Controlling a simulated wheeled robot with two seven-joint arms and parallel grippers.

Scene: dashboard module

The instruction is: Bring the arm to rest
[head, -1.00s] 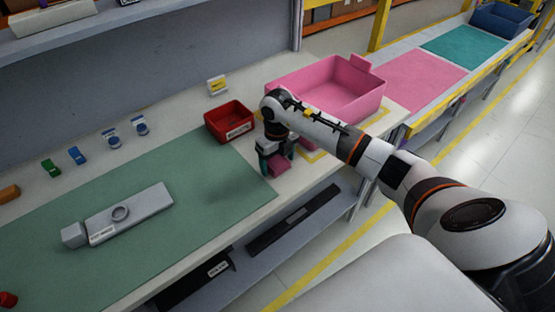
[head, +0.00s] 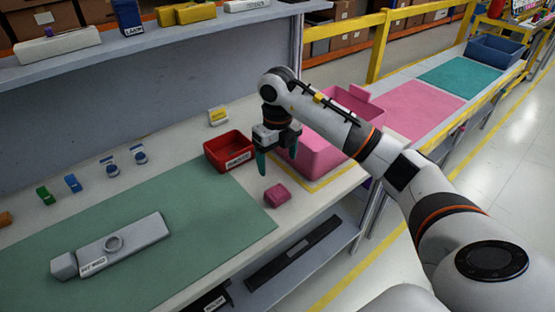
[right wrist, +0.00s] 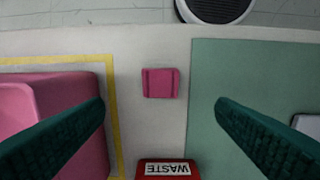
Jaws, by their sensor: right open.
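My right gripper (head: 278,161) is open and empty above the bench, between the red bin and the pink bin. In the right wrist view its two green fingers (right wrist: 160,120) stand wide apart. A small pink block (head: 277,195) lies on the bare bench top below the gripper and clear of it. The block also shows between the fingers in the right wrist view (right wrist: 160,83). My right arm reaches in from the right, partly hiding the large pink bin (head: 315,155). My left gripper is out of view.
A red bin labelled WASTE (head: 228,166) stands beside the green mat (head: 190,207). A grey module (head: 135,240) with a ring lies on the mat. Small blue and green parts (head: 73,183) stand behind it. A shelf (head: 160,37) runs above the bench.

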